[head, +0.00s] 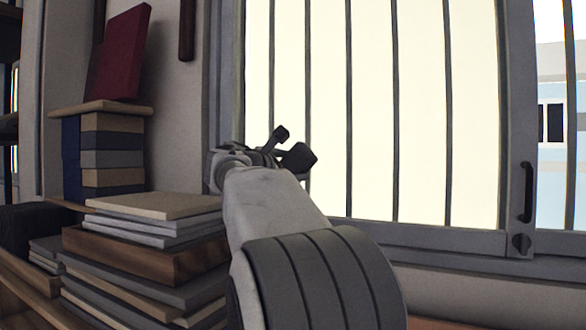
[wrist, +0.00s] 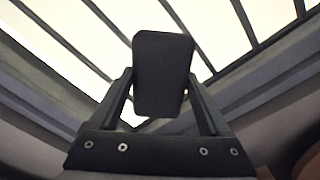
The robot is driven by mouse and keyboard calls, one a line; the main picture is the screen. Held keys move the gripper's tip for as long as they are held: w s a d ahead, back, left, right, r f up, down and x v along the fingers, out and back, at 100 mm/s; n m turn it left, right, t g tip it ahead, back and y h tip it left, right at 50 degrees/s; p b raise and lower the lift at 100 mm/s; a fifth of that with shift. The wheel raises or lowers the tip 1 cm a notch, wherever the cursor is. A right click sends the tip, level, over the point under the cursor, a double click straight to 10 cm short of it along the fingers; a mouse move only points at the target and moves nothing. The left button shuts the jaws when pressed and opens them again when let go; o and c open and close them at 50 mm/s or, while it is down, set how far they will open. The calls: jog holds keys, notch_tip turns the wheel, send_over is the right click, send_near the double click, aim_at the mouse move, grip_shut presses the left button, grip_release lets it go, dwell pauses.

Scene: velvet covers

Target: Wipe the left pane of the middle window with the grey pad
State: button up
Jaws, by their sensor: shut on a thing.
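The grey pad (wrist: 163,75) is a dark block held between the two fingers of my gripper (wrist: 162,98) in the wrist view. In the head view my gripper (head: 284,148) is at the lower left of a pale window pane (head: 372,110) crossed by dark upright bars. The same pane (wrist: 215,25) shows behind the pad in the wrist view. I cannot tell whether the pad touches the glass. My forearm hides part of the lower left frame in the head view.
A pile of books and boards (head: 150,235) stands close to the left of my arm. Stacked blocks (head: 112,155) with a red book (head: 120,50) on top stand behind it. A dark handle (head: 526,192) sits on the frame right of the pane. A wooden sill runs below.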

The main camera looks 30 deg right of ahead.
jog(key=shift+b+v, duration=0.55)
jog(key=shift+v, duration=0.5)
jog(key=shift+s+a, duration=0.3)
jog(key=shift+a, duration=0.05)
